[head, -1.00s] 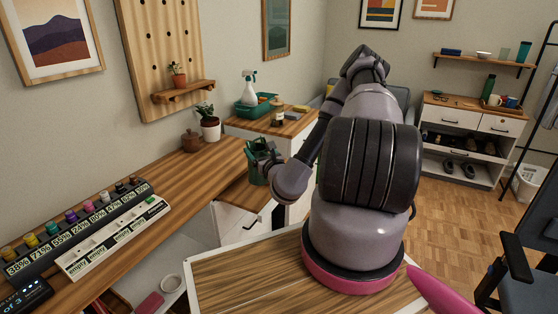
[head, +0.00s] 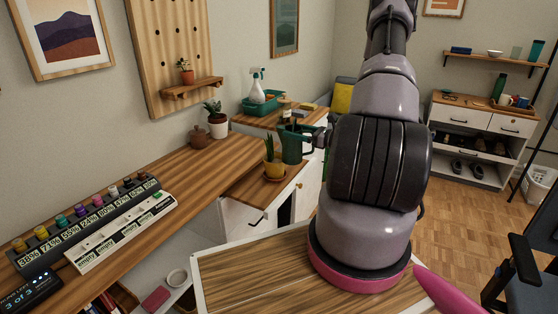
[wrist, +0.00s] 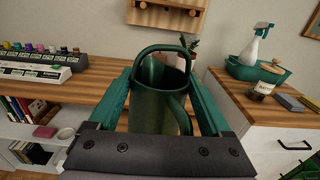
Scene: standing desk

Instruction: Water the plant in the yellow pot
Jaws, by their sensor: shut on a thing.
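The yellow pot (head: 275,169) with a spiky green plant (head: 269,149) stands upright on a saucer on the low wooden top beside the long desk. A dark green watering can (head: 292,147) is held just right of and behind the pot in the head view. It looks upright, and I see no water coming from it. My gripper (head: 318,139) is shut on the can, partly hidden by my arm. In the wrist view the can (wrist: 158,100) fills the space between my two green fingers. The yellow pot is not visible in the wrist view.
A white pot with a plant (head: 216,122) and a brown lidded jar (head: 198,136) stand on the desk's far end. A teal tray (head: 262,106) with a spray bottle (head: 257,85) sits on the cabinet behind. A labelled rack (head: 90,225) lies along the desk.

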